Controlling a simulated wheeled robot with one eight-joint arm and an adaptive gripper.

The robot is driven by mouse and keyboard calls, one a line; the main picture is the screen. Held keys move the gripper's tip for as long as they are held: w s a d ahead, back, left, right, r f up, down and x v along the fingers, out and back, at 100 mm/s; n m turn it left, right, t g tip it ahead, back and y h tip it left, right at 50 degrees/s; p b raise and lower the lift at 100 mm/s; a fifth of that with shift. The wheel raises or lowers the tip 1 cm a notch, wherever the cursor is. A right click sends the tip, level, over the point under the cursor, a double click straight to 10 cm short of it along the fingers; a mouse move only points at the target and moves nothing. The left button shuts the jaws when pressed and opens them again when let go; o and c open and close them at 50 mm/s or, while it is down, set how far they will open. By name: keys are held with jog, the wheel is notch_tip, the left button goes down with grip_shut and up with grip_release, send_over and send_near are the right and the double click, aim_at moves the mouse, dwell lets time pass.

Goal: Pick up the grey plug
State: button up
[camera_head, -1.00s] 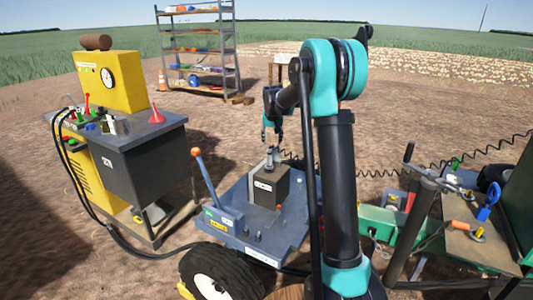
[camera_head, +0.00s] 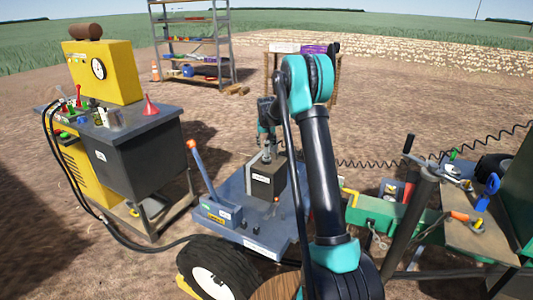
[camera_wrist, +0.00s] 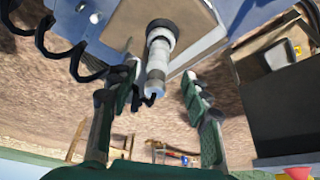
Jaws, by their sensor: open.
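The grey plug (camera_head: 267,153) stands upright on top of a dark box with a pale label (camera_head: 269,183), which sits on the blue-grey platform (camera_head: 240,232). In the wrist view the plug (camera_wrist: 159,52) is a light grey cylinder with a darker collar, and its end points towards my gripper. My gripper (camera_head: 266,138) is just above the box, at the plug's upper part. In the wrist view the two fingers of my gripper (camera_wrist: 160,82) are spread apart, with the plug's end reaching between the fingertips. I see no clear contact.
A lever with an orange knob (camera_head: 193,146) rises left of the box. A yellow machine with a dark cabinet (camera_head: 140,160) stands further left. A coiled black cable (camera_head: 380,163) runs behind, and a tool-covered bench (camera_head: 480,235) is at right.

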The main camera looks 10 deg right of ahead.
aim_at(267, 146)
jog(key=shift+w+x, duration=0.2)
jog(key=shift+x, duration=2.45)
jog(key=shift+d+r, duration=0.1)
jog(key=shift+d, duration=0.05)
jog(key=shift+c, duration=0.3)
grip_shut()
